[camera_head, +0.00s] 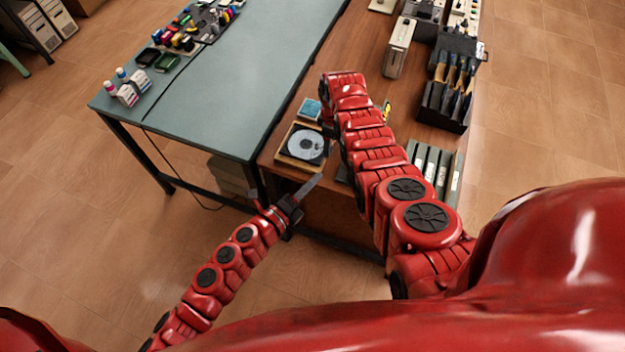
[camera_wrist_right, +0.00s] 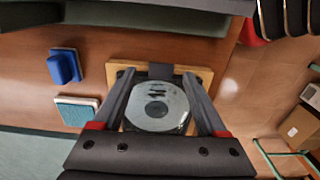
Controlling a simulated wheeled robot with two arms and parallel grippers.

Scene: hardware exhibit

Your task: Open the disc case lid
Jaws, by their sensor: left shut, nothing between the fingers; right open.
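The disc case (camera_head: 305,143) is dark, with a silvery disc showing in it. It lies on a light wooden board (camera_head: 284,157) near the end of the brown table. In the right wrist view the case (camera_wrist_right: 157,118) shows between the two fingers of my right gripper (camera_wrist_right: 158,76), which is open and above it, with nothing held. Whether the fingers touch the case, and how the lid stands, I cannot tell. In the head view my right arm hides that gripper. My left gripper (camera_head: 309,186) is shut and empty, its tips just below the board, near the table end.
A teal sponge-like block (camera_head: 310,109) and a blue block (camera_wrist_right: 65,67) lie beside the board. A black file rack (camera_head: 447,95) and grey-green binders (camera_head: 431,165) stand at right. The green-topped table (camera_head: 240,80) adjoins at left, its middle clear.

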